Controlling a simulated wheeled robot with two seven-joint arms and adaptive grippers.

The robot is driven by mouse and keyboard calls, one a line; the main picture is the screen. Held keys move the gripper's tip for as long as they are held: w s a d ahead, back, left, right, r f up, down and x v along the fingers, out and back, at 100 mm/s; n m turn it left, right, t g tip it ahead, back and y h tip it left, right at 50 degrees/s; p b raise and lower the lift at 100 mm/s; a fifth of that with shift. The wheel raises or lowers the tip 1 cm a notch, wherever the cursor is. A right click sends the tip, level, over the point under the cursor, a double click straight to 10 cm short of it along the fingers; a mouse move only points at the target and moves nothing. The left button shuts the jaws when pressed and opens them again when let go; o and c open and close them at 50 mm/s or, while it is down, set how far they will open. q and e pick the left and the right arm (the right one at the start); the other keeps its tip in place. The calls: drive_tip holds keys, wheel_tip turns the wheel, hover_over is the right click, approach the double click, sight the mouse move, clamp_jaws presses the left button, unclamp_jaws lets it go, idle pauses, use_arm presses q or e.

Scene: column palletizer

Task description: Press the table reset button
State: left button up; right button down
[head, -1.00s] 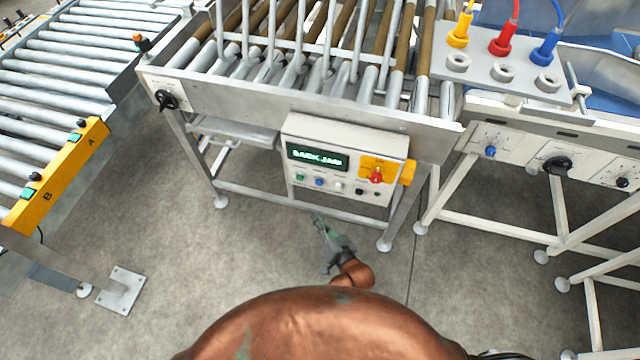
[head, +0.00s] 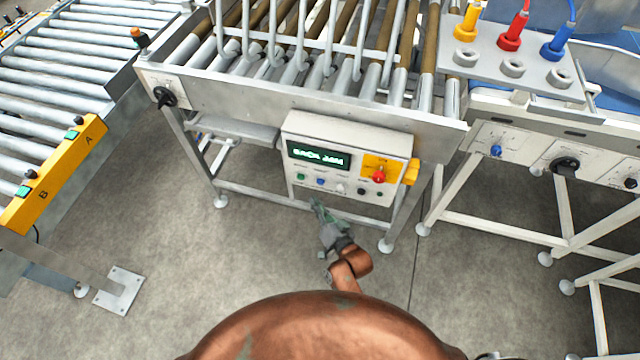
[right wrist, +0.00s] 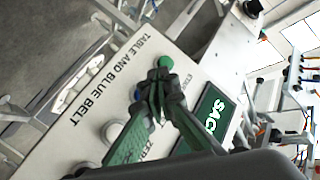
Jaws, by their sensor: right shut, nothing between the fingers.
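The control box (head: 346,150) hangs on the front of the roller table, with a lit display (head: 318,155) reading "SACK JAM". Its lower row has a green button (head: 303,177), a blue button (head: 320,182), a white button (head: 340,188) and darker ones at right. I cannot read which is labelled reset. My right gripper (head: 316,203) is shut and empty, just below the row's left half. In the right wrist view its fingertips (right wrist: 158,80) overlap the panel between the green button (right wrist: 165,62) and the blue button (right wrist: 138,95); contact is unclear. My left gripper is out of view.
A red stop knob (head: 378,176) on a yellow plate sits at the box's right. Table legs and a low crossbar (head: 300,206) stand close to the gripper. A roller conveyor (head: 50,90) is at left; colored plugs (head: 510,38) are at upper right. The floor in front is clear.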

sight(320, 182)
drive_tip(key=w, duration=0.2)
drive_tip(key=w+d, duration=0.1)
drive_tip(key=shift+w+d, duration=0.1)
drive_tip(key=shift+w, duration=0.3)
idle(1.2)
drive_tip(key=shift+w+d, duration=0.15)
drive_tip(key=shift+w, duration=0.25)
drive_tip(key=shift+w+d, duration=0.15)
drive_tip(key=shift+w, duration=0.35)
idle(0.7)
idle(0.3)
drive_tip(key=shift+s+a+p, duration=0.3)
drive_tip(key=shift+s+p, duration=0.2)
drive_tip(key=shift+s, duration=0.4)
